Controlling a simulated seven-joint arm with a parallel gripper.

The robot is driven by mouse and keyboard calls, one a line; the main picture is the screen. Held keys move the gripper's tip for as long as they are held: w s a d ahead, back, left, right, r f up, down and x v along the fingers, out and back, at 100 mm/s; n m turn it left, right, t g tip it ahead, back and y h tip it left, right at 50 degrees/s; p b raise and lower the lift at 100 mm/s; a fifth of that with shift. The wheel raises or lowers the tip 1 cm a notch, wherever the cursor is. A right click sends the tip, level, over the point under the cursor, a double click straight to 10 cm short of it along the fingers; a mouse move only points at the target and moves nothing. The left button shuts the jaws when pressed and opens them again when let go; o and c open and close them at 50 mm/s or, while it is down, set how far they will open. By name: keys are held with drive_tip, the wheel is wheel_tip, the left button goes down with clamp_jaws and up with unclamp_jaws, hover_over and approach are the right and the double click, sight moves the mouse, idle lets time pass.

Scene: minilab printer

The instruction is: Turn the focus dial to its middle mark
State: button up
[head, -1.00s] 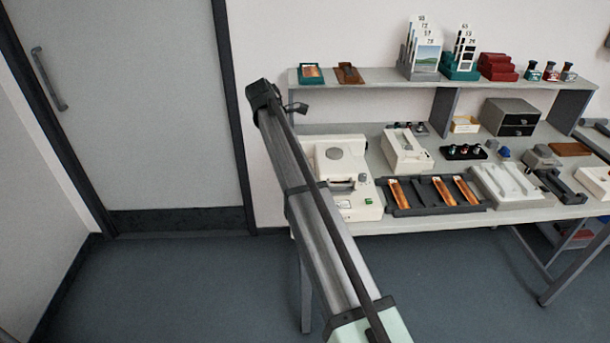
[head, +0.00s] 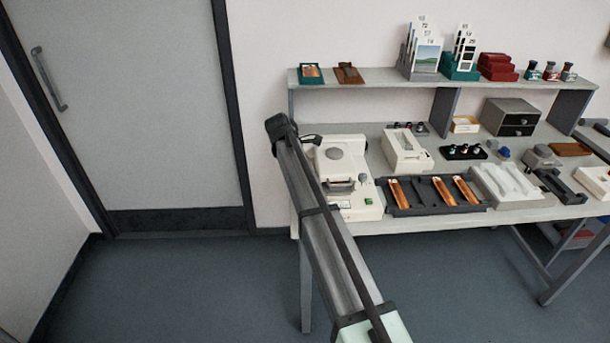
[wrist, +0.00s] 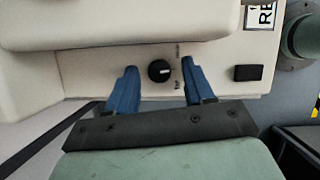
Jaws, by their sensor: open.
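The focus dial (wrist: 159,71) is a small round black knob with a white pointer line, on the cream front of the machine in the wrist view. Marks with small lettering sit just right of it; the lettering is too small to read. My gripper (wrist: 158,72) is open, with one blue finger on each side of the dial. I cannot tell whether either finger touches it. In the head view the cream machine (head: 352,205) stands at the left end of the bench, partly behind my arm. The dial and my fingertips cannot be made out there.
A black rectangular button (wrist: 248,73) lies right of the right finger. A green-grey round part (wrist: 305,38) is at the upper right. On the bench, a dark tray (head: 425,209) with orange strips stands right of the machine. A shelf (head: 390,83) runs above.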

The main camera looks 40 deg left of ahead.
drive_tip(key=shift+c, duration=0.2)
clamp_jaws()
drive_tip(key=shift+m, duration=0.7)
drive_tip(key=shift+o, duration=0.2)
unclamp_jaws()
drive_tip(key=shift+r, duration=0.1)
drive_tip(key=v, duration=1.3)
drive_tip(key=shift+a+r, duration=0.3)
drive_tip(key=shift+a, duration=0.05)
drive_tip(key=shift+w, duration=0.15)
